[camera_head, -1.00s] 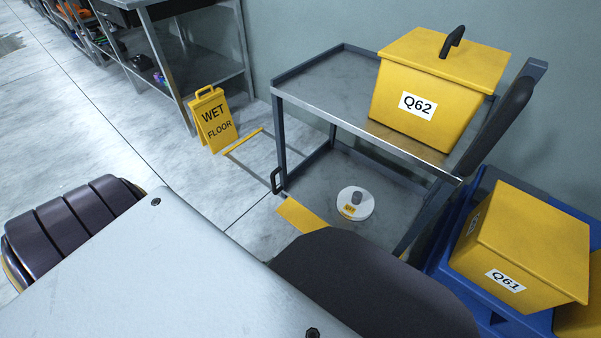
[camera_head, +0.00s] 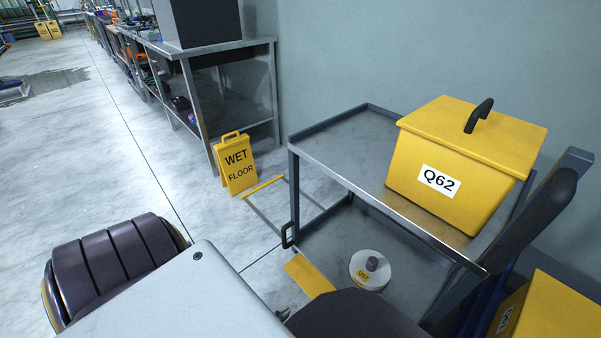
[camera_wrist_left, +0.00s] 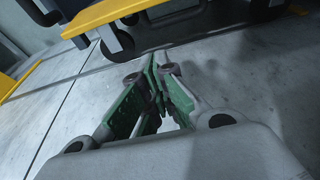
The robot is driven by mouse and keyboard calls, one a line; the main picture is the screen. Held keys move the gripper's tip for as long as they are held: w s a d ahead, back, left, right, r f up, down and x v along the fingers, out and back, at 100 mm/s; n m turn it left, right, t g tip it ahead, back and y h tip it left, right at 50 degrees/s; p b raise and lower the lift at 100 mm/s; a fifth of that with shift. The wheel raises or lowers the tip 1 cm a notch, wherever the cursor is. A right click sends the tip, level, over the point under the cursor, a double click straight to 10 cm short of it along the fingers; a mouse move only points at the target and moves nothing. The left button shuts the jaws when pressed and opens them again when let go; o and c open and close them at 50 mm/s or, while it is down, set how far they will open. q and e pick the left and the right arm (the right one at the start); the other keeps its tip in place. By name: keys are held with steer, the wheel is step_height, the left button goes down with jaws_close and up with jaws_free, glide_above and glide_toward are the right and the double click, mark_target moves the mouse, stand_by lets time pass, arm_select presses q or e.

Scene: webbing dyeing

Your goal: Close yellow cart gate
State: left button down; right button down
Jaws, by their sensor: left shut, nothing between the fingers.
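The grey cart (camera_head: 290,192) stands against the wall. A yellow bar (camera_head: 263,186) on thin grey rods sticks out beyond its left end, low over the floor; it looks like the gate swung outward. A yellow strip (camera_head: 309,275) shows at the lower shelf's near edge, partly hidden by my arm. In the left wrist view, a yellow bar (camera_wrist_left: 102,16) crosses the upper left; I cannot tell which yellow part it is. My left gripper (camera_wrist_left: 155,70) is shut and empty, its green-sided fingers together over the floor, apart from that bar. My right gripper is out of view.
A yellow lidded box, Q62 (camera_head: 460,165), sits on the cart top. A white disc (camera_head: 364,279) lies on the lower shelf. A wet floor sign (camera_head: 236,165) stands left of the bar. Another yellow box (camera_head: 555,312) is at lower right. Open floor (camera_head: 75,150) lies left.

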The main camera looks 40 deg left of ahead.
arm_select(q)
steer(key=shift+w, duration=0.1)
steer(key=shift+b+x, duration=1.45)
steer(key=shift+x, duration=3.5)
steer(key=shift+r, duration=0.45)
steer(key=shift+r, duration=0.4)
steer(key=shift+r, duration=1)
steer(key=shift+s, duration=0.25)
steer(key=shift+a+r, duration=0.1)
steer(key=shift+r, duration=0.1)
